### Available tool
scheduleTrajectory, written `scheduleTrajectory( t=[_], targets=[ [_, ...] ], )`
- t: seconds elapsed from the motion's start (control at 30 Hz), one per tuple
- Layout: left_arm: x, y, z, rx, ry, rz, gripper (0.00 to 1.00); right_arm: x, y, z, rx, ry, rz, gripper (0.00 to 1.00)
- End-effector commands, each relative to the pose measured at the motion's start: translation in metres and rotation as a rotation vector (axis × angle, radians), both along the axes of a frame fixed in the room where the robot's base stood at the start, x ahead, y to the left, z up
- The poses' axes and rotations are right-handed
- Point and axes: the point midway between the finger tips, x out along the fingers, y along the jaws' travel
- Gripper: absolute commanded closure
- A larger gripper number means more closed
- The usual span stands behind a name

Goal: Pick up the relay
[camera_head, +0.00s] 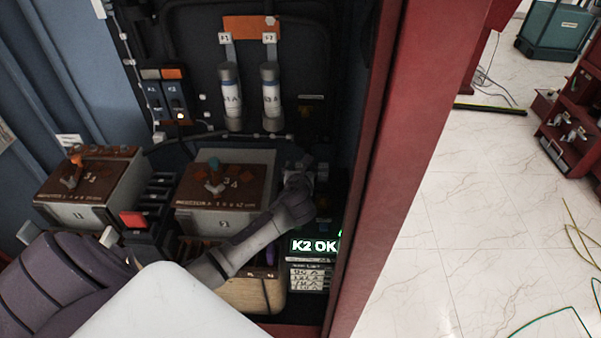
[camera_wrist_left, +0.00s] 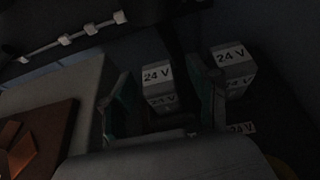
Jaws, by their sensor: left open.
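In the left wrist view a small pale block marked "24 V" (camera_wrist_left: 158,88) stands between the two greenish fingers of my left gripper (camera_wrist_left: 166,100). The fingers are apart, and I cannot tell whether they touch it. A second "24 V" block (camera_wrist_left: 234,68) stands to the right, beyond the right finger. In the head view my left gripper (camera_head: 302,172) reaches to the right side of the cabinet, and its arm hides what lies there. Two upright modules marked K1 (camera_head: 153,98) and K2 (camera_head: 175,96) sit on the back panel. Which one is the relay is not labelled.
Two brown-topped boxes (camera_head: 90,180) (camera_head: 232,178) stand in the cabinet, with a red-topped black unit (camera_head: 138,220) between. A green "K2 OK" display (camera_head: 314,246) glows below the gripper. The red cabinet post (camera_head: 400,150) bounds the right side.

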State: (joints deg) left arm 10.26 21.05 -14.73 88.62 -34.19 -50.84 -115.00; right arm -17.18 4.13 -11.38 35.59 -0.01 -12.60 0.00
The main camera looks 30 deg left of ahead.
Motion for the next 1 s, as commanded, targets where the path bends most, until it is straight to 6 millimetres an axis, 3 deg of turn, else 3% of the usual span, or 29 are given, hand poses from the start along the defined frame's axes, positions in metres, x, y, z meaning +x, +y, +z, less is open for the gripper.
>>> scheduleTrajectory(
  t=[0.17, 0.53, 0.83, 1.0],
  targets=[
    [0.0, 0.0, 0.0, 0.0, 0.0, -0.001, 0.4, 0.0, 0.0, 0.0, 0.0, -0.001, 0.001, 0.6],
    [0.0, 0.0, 0.0, 0.0, 0.0, -0.001, 1.0, 0.0, -0.006, 0.0, -0.008, 0.0, 0.004, 0.6],
    [0.0, 0.0, 0.005, 0.001, -0.003, -0.001, 1.0, 0.0, -0.007, 0.001, -0.009, 0.001, 0.005, 0.6],
    [0.001, 0.0, 0.032, 0.001, -0.005, -0.002, 1.0, 0.0, -0.007, 0.006, -0.009, 0.001, 0.005, 0.6]
  ],
)
